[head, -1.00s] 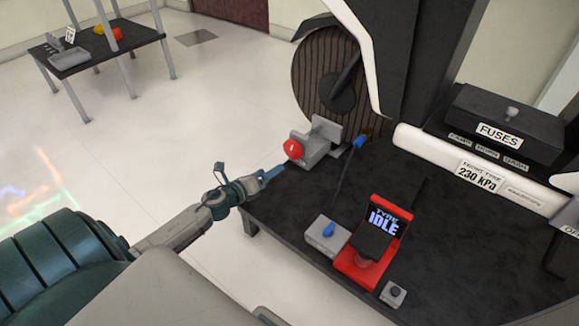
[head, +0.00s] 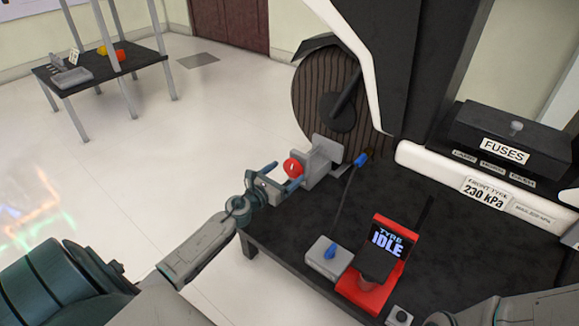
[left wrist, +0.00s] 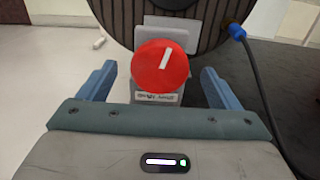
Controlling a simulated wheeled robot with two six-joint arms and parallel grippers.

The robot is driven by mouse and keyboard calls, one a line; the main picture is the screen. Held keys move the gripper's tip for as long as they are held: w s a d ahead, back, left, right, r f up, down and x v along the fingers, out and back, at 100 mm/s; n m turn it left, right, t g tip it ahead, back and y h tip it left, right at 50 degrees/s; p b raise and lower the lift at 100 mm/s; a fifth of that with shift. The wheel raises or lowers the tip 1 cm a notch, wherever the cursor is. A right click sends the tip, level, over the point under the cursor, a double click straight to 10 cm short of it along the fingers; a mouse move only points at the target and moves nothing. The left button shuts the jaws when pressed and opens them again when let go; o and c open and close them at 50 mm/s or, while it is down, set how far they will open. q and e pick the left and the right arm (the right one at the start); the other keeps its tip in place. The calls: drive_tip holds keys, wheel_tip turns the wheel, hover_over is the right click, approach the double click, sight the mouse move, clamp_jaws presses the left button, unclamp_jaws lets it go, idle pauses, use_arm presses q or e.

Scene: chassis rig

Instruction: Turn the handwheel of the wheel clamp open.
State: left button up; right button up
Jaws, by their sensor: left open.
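The wheel clamp (head: 323,158) is a grey block with upright jaws at the foot of the ribbed wheel. Its red round handwheel (head: 292,167) faces my left arm. In the left wrist view the handwheel (left wrist: 161,67) shows a white mark tilted slightly right of upright. My left gripper (head: 281,175) is open, with its blue fingers on either side of the handwheel. In the left wrist view the left gripper's fingers (left wrist: 160,84) stand apart from the handwheel, with gaps on both sides. My right gripper does not show.
A red tyre device reading IDLE (head: 382,262) and a grey box with a blue connector (head: 328,254) stand on the dark bench (head: 290,235). A black cable runs up to a blue fitting (head: 361,159) beside the clamp. A FUSES box (head: 510,130) is at right.

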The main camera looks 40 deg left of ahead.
use_arm(q)
drive_tip(key=shift+w+d, duration=0.1)
drive_tip(key=shift+w, duration=1.3)
drive_tip(key=c, duration=1)
drive_tip(key=shift+n, duration=1.6)
drive_tip(key=o, duration=1)
drive_tip(key=shift+s, duration=0.1)
